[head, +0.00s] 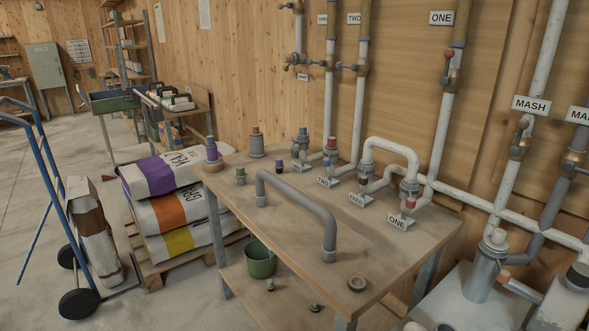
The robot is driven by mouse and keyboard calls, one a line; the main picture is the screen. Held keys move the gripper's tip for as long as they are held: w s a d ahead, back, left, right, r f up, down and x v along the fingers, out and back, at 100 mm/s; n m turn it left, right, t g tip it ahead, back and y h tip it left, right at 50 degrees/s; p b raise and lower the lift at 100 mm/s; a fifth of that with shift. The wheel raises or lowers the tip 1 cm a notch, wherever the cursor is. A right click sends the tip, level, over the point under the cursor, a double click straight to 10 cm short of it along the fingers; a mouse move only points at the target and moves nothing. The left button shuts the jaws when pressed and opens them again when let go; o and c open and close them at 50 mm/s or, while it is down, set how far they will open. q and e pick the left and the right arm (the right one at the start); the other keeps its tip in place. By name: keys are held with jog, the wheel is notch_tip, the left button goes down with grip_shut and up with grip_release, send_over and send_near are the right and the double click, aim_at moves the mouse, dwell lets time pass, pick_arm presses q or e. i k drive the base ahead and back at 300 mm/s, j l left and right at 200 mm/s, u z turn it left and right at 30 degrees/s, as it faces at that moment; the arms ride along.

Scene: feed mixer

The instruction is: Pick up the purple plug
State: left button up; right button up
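A small dark purple plug (279,166) stands on the wooden workbench (225,195), toward its back left part. A small green plug (240,176) stands to its left, nearer the bench's left edge. A fitting with a purple band (212,152) stands on a round wooden base at the bench's left corner. Neither of my grippers shows in the head view.
A grey bent pipe (300,196) arches over the bench in front of the purple plug. Labelled pipe fittings (328,170) line the bench's back. A grey fitting with an orange top (257,144) stands behind the plug. Feed sacks (160,177) lie left of the bench.

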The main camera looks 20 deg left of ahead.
aim_at(279, 167)
jog(key=j+z, duration=0.85)
jog(key=k+j+z, duration=0.1)
jog(key=j, duration=0.25)
jog(key=k+j+z, duration=0.1)
jog(key=j, duration=0.2)
jog(key=k+j+z, duration=0.1)
jog(key=j, duration=0.25)
jog(key=k, duration=0.05)
